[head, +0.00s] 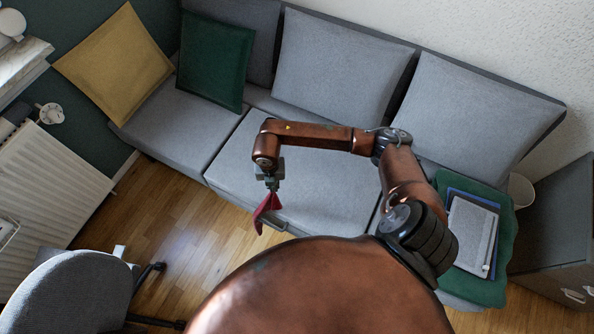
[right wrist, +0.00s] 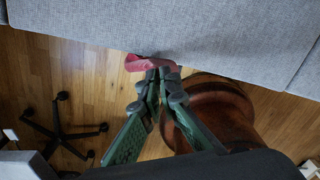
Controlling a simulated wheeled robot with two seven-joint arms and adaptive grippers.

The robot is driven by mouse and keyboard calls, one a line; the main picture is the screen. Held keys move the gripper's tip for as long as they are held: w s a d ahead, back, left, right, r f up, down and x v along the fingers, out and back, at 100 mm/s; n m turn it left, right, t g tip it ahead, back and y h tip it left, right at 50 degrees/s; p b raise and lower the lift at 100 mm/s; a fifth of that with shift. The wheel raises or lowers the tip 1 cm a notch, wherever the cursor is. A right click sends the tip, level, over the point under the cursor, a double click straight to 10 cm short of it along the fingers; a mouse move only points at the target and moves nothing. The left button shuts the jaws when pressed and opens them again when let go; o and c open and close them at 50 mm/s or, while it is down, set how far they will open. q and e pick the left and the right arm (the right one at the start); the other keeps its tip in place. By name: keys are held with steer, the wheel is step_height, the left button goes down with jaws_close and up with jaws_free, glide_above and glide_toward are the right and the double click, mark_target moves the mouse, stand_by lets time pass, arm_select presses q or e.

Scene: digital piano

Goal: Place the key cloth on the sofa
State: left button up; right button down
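The key cloth (head: 265,211) is a small dark red cloth. It hangs below my right gripper (head: 271,185) in the head view, in front of the sofa's middle seat. In the right wrist view the cloth (right wrist: 148,64) is pinched at the fingertips of my right gripper (right wrist: 158,72), close to the sofa's front edge. I cannot tell whether it touches the seat. The sofa (head: 225,165) is grey, with several seat and back cushions. My left gripper is not in view.
A yellow pillow (head: 115,65) and a green pillow (head: 214,60) rest at the sofa's left end. A green blanket (head: 497,288) with a grey tablet-like item (head: 471,235) covers the right end. An office chair (head: 75,292) stands at lower left. The middle seat is bare.

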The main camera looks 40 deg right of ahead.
steer(key=shift+w+d+f+b, duration=1)
steer(key=shift+d+f, duration=0.3)
steer(key=shift+f, duration=0.55)
steer(key=shift+w+d+f+b, duration=0.95)
steer(key=shift+d+f, duration=0.4)
steer(key=shift+f, duration=0.55)
steer(key=shift+w+d+f+b, duration=0.95)
steer(key=shift+d+f, duration=0.35)
steer(key=shift+f, duration=0.55)
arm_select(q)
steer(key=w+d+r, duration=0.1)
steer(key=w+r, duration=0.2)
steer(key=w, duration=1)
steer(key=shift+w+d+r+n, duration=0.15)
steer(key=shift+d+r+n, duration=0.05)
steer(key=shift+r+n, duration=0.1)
arm_select(e)
steer(key=c, duration=2.6)
jaws_free()
steer(key=o, duration=1.1)
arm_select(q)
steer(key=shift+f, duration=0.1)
arm_select(e)
steer(key=shift+w+r, duration=0.1)
steer(key=shift+r, duration=0.05)
